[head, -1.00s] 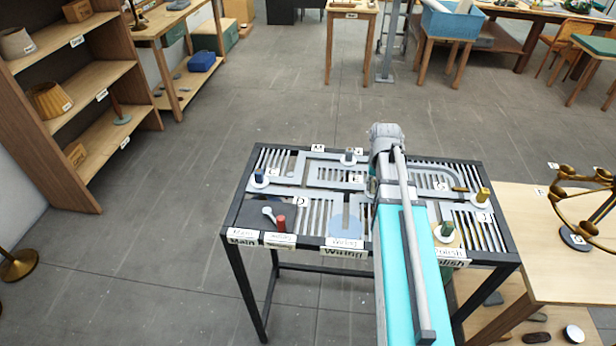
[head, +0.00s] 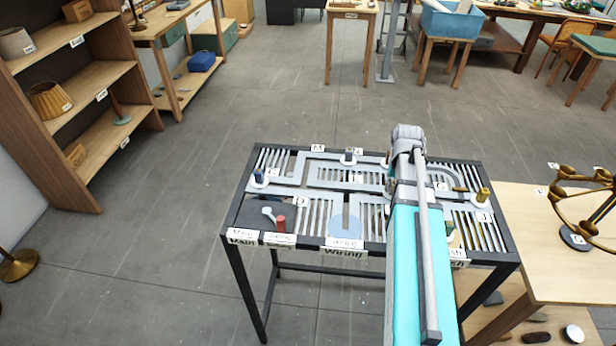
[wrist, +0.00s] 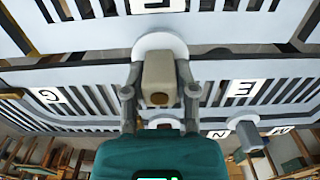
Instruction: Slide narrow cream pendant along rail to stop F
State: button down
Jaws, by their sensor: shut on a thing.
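The pendant sits at the grey rail plate between the label G (wrist: 48,96) and the label E (wrist: 241,90). In the head view my arm hides the gripper and pendant. The slotted rail frame (head: 290,189) shows labels E and G either side of my arm. I cannot read an F label.
Other pegs stand on the frame: a blue one (head: 258,178), a dark grey one (head: 348,157), a red one (head: 281,224) and a yellow one (head: 482,195). A wooden table (head: 520,210) with a brass lamp (head: 566,204) adjoins at right. Floor at left is open.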

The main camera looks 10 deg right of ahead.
jog(key=shift+c, duration=1.6)
grip_release()
